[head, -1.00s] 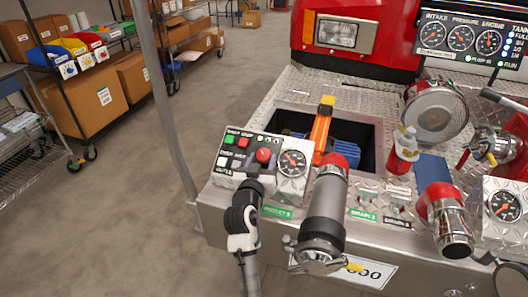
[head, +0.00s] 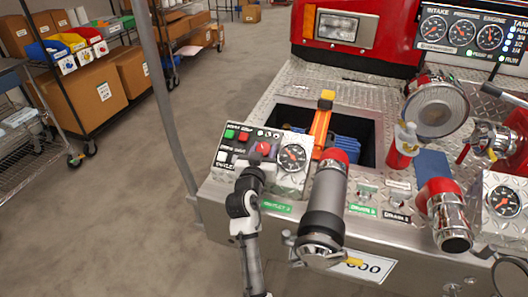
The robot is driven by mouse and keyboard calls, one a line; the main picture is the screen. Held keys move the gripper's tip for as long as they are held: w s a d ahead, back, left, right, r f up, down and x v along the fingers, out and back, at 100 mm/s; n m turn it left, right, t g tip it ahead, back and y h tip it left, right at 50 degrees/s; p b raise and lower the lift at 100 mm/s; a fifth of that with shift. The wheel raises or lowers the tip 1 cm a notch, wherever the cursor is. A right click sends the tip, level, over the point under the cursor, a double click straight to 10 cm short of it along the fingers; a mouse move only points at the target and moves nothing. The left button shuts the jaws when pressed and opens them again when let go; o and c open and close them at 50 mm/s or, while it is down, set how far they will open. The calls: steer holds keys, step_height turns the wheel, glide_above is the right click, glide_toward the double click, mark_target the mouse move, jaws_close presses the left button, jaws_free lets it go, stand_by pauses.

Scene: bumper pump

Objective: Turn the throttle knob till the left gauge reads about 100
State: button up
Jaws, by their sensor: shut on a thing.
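The red throttle knob (head: 262,148) is on the sloped metal control panel (head: 222,168) at the left of the bumper. My gripper (head: 256,161) reaches up from below and is shut on the knob; its fingers are small and partly hide the knob's lower side. A round gauge (head: 292,158) with a dark face sits just right of the knob. Its reading is too small to make out. At the top right, a dark panel (head: 462,50) carries intake, pressure and engine gauges, also unreadable here.
Green and red buttons (head: 229,134) lie left of the knob. A large pipe with a red collar (head: 325,200) stands close to the right of my arm. A grey pole (head: 168,110) rises at the left. The floor left of the bumper is clear.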

steer(key=shift+a+f+m+h+b, duration=0.1)
steer(key=shift+f+m+h+b, duration=0.2)
steer(key=shift+m+h+b, duration=0.6)
steer(key=shift+r+m+g+h+b, duration=0.3)
steer(key=shift+m+g+b, duration=0.1)
steer(key=shift+b, duration=0.6)
steer(key=o, duration=0.7)
steer(key=b+v, duration=0.3)
steer(key=v, duration=1)
steer(key=shift+s+a, duration=0.15)
steer(key=shift+s, duration=0.2)
